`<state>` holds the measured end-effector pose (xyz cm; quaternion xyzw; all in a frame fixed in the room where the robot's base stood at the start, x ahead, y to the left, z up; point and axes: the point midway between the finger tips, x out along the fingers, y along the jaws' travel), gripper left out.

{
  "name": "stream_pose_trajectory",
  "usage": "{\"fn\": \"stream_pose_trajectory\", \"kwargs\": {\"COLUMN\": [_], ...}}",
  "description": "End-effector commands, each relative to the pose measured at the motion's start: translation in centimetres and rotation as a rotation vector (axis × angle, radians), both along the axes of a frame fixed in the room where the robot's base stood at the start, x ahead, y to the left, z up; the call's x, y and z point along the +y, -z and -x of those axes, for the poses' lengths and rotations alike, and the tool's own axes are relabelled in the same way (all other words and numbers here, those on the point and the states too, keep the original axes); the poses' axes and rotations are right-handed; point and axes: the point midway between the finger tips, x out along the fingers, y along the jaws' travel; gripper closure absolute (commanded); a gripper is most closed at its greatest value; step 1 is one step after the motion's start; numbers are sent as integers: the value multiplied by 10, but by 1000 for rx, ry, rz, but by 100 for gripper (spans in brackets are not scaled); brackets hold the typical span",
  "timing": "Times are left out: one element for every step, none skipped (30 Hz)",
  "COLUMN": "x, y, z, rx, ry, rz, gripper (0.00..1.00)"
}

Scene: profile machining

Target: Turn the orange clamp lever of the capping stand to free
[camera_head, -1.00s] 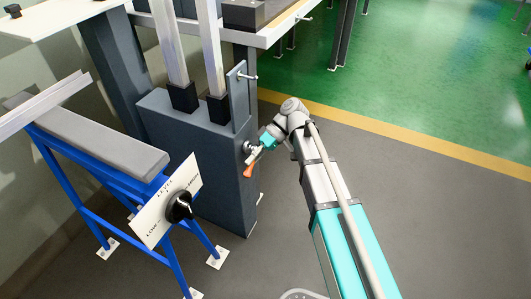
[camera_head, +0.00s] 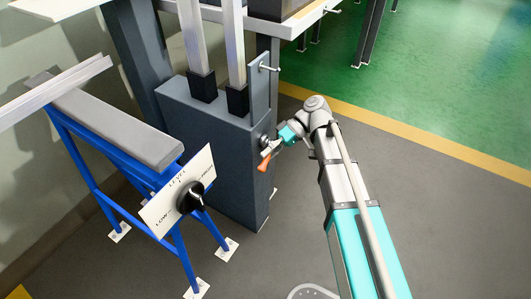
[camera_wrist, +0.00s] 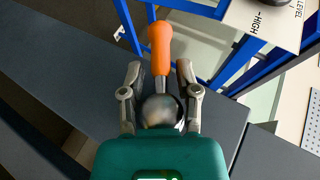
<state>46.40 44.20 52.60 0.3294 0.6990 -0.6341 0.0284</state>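The capping stand (camera_head: 215,155) is a dark grey box with upright posts. Its orange clamp lever (camera_head: 264,163) is on the side facing my arm and points down and left in the head view. In the wrist view the orange handle (camera_wrist: 160,42) points up, away from a round metal hub (camera_wrist: 160,110). My gripper (camera_wrist: 160,72) is open, with one finger on each side of the lever's stem and hub. Both fingers look apart from the stem. In the head view my gripper (camera_head: 274,148) is at the lever, its fingers small and partly hidden.
A blue-framed stand (camera_head: 130,133) with a grey top stands to the left. Its white level plate (camera_head: 178,190) carries a black knob (camera_head: 190,197), left of the lever. A white-topped table (camera_head: 295,28) is behind. Grey floor is free on the right.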

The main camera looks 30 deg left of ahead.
Motion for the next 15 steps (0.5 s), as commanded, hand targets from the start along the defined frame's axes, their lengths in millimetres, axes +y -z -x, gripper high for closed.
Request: {"fn": "stream_pose_trajectory", "kwargs": {"x": [0, 0, 0, 0, 0, 0, 0, 1, 1, 1, 1, 0, 0, -1, -3], "y": [0, 0, 0, 0, 0, 0, 0, 0, 0, 0, 0, 0, 0, 0, 0], "z": [1, 1, 1, 1, 1, 2, 2, 2, 2, 2, 2, 2, 3, 3, 4], "rx": [0, 0, 0, 0, 0, 0, 0, 0, 0, 0, 0, 0, -2, -4, -8], "ry": [-1, -2, -2, -3, -3, -3, -4, -4, -4, -4, -4, -4, -1, 4, 13], "rz": [0, 0, 0, 1, 1, 1, 1, 1, 1, 1, 1, 1, 3, 5, 9], "gripper": [43, 43, 43, 43, 43, 43, 43, 43, 45, 50, 56, 63, 69, 74, 82]}}
